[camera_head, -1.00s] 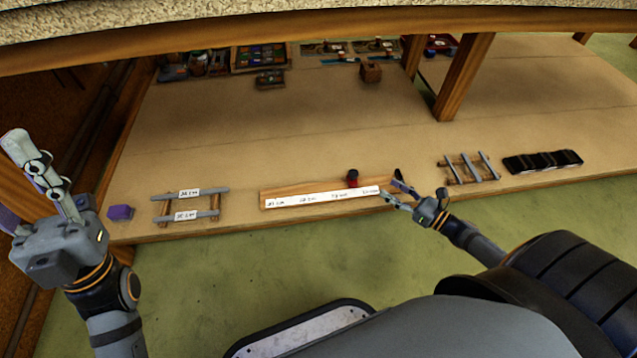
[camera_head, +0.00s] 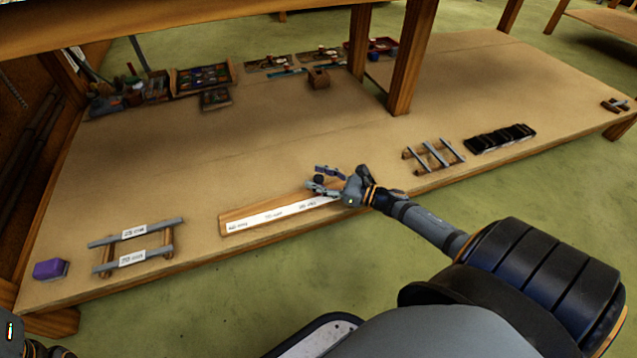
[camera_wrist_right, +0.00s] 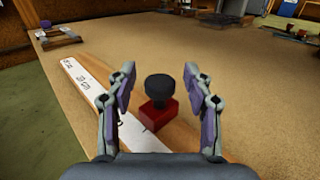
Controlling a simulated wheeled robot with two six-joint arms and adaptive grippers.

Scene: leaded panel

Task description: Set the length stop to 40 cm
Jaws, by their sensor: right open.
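The length stop is a red block with a black knob (camera_wrist_right: 159,88) on the wooden rule board (camera_head: 225,221). A white scale strip (camera_head: 265,217) with printed marks runs along the board. Its figures are too small to read surely. My right gripper (camera_head: 317,177) is open at the right part of the board. In the right wrist view its fingers stand on either side of the stop, with gaps to the knob. In the head view the gripper mostly hides the stop. Of my left arm only a bit shows at the lower left corner; its fingers are out of view.
A rack with two labelled bars (camera_head: 135,246) and a purple block (camera_head: 50,269) are at the left. A rack of grey bars (camera_head: 433,155) and black pieces (camera_head: 499,138) are at the right. Trays stand at the back near a wooden post (camera_head: 412,60). The mid-bench is clear.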

